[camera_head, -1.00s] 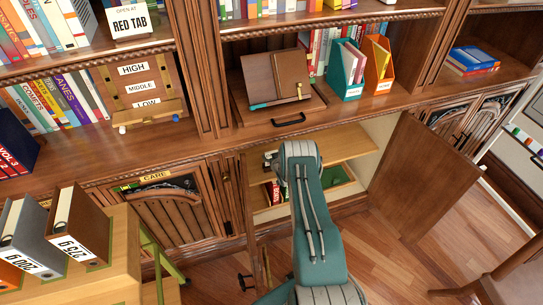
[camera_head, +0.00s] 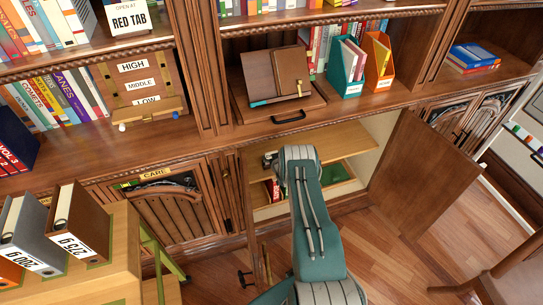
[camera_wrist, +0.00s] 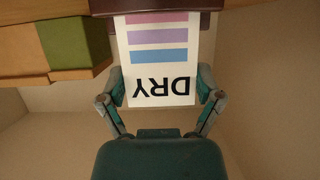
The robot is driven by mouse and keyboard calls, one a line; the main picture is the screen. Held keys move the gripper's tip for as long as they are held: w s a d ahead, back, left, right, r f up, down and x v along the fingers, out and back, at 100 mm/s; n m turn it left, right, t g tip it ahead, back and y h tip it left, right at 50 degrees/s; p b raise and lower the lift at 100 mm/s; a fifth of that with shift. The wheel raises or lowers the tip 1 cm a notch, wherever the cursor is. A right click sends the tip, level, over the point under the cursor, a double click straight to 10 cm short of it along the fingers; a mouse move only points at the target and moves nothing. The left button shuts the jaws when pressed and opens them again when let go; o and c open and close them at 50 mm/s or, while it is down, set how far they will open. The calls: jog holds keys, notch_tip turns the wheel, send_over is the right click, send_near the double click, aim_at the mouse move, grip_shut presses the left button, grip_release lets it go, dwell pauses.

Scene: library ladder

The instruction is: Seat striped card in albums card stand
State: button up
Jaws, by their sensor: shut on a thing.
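The striped card (camera_wrist: 159,58) is white with pink, purple and blue bands and the word DRY upside down in the wrist view. My gripper (camera_wrist: 161,88) is shut on it, one finger at each side edge. The card's far end meets a dark brown piece (camera_wrist: 210,5) at the top of the wrist view. This may be the albums card stand, but too little shows to tell, nor whether the card is seated. In the head view my arm reaches into the open lower cabinet and hides the gripper and card.
In the wrist view a green and tan block (camera_wrist: 75,45) sits close left of the card; pale walls surround the space. In the head view the cabinet door (camera_head: 425,175) stands open at right, and a shelf (camera_head: 345,147) crosses the cabinet above a green-edged tray (camera_head: 337,174).

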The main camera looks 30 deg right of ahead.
jog(key=shift+f, duration=0.4)
jog(key=o, duration=0.5)
jog(key=shift+s, duration=0.1)
jog(key=v, duration=1.1)
jog(key=shift+s+a+r, duration=0.15)
jog(key=shift+s, duration=0.2)
